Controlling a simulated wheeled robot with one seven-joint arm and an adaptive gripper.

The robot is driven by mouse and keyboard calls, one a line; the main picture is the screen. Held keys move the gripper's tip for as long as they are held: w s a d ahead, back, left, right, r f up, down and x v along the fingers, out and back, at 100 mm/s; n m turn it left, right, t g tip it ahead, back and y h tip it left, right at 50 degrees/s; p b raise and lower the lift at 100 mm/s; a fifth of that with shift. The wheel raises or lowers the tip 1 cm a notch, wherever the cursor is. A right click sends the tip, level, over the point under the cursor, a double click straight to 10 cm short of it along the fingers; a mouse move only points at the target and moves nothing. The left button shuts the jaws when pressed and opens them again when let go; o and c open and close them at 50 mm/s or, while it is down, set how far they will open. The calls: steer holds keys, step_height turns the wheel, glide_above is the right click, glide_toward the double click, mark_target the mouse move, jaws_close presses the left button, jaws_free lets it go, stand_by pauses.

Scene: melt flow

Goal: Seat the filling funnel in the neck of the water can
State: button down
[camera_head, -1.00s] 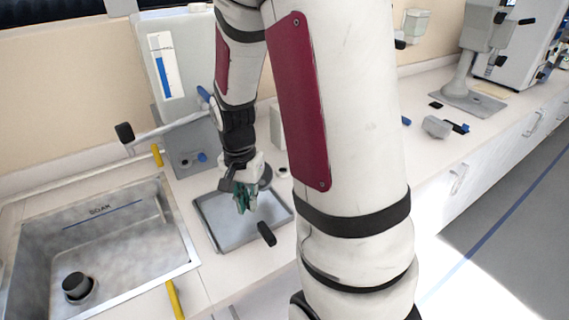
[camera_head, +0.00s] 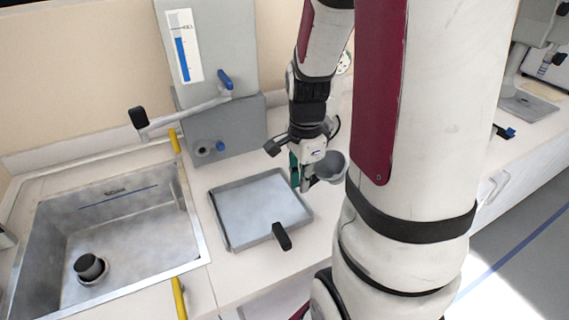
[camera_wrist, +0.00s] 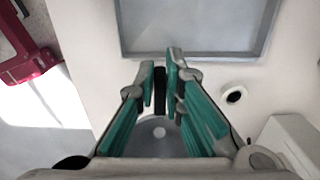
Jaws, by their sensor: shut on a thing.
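A grey cup-shaped funnel (camera_head: 331,166) hangs beside my gripper (camera_head: 296,182), just right of the shallow tray and above the counter. In the wrist view my gripper (camera_wrist: 160,80) has its green fingers closed on a narrow black tab (camera_wrist: 160,98). The grey round bowl of the funnel (camera_wrist: 160,140) shows below that tab, between the fingers. I cannot identify the water can for certain. A white block-like thing (camera_wrist: 292,140) stands at the lower right of the wrist view, with a small dark-rimmed round opening (camera_wrist: 234,95) near it.
A shallow grey tray (camera_head: 232,243) with a black handle (camera_head: 282,236) lies left of my gripper. A sink (camera_head: 125,290) is further left. Behind stands a grey tank (camera_head: 222,40) with a level gauge and blue tap (camera_head: 225,79). Counter in front of the tray is clear.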

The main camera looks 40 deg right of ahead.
steer(key=w, duration=0.4)
steer(key=w+d, duration=0.1)
steer(key=w, duration=0.2)
steer(key=w+f, duration=0.1)
steer(key=w, duration=0.3)
steer(key=shift+w+d, duration=0.3)
steer(key=shift+w+d+f, duration=0.1)
steer(key=shift+w, duration=0.6)
step_height(320, 180, down, 2)
steer(key=shift+s+f, duration=0.15)
steer(key=shift+f, duration=0.4)
steer(key=shift+f, duration=0.2)
steer(key=c, duration=1.7)
jaws_free()
